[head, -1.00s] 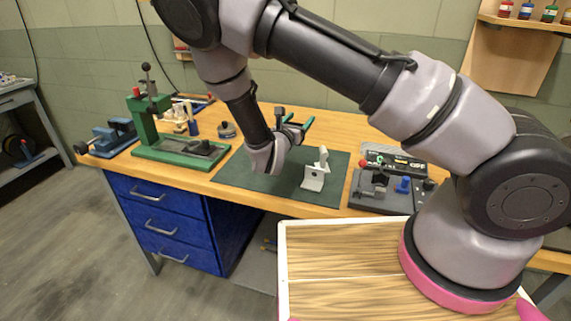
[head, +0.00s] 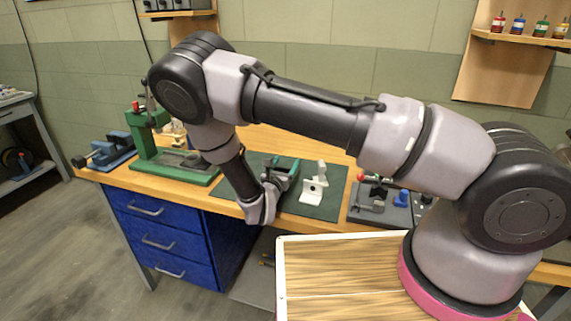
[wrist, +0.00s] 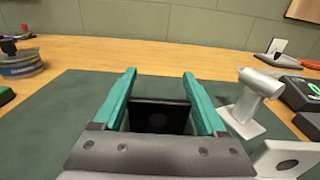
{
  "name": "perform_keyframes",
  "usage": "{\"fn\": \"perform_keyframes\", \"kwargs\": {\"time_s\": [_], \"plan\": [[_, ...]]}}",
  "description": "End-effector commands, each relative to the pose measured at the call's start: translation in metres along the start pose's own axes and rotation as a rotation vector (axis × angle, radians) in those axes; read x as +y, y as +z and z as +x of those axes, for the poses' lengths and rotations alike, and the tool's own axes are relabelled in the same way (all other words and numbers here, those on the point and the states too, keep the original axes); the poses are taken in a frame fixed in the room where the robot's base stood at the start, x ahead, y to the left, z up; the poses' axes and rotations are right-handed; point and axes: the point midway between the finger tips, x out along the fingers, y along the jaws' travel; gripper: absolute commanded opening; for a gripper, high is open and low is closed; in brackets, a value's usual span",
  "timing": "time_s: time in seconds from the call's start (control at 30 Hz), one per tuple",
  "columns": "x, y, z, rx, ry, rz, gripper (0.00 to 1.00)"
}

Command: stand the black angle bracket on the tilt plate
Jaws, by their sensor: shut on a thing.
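In the head view my gripper (head: 284,168) is over the green mat, left of a pale stand (head: 315,186). That stand has a holed plate and an upright post, and may be the tilt plate; I cannot tell for sure. In the wrist view the stand (wrist: 246,103) is to the right, apart from my fingers.
The green mat (head: 327,206) lies on the wooden bench. A grey fixture (head: 368,207) with red and blue knobs stands right of it. A green press (head: 150,140) and a blue vise (head: 110,153) are at the left. The mat beyond my fingers is clear.

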Motion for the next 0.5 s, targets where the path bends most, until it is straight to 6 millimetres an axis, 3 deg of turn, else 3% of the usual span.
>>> {"fn": "perform_keyframes", "kwargs": {"time_s": [0.27, 0.3, 0.37, 0.5], "plan": [[0.0002, -0.0019, 0.0001, 0.0, 0.0, 0.0, 0.18], [0.0002, -0.0021, 0.0002, 0.0, 0.0, 0.0, 0.82], [0.0002, -0.0018, 0.0002, 0.0, 0.0, 0.001, 1.0], [0.0003, -0.0017, 0.0002, 0.0, 0.0, 0.0, 1.0]]}}
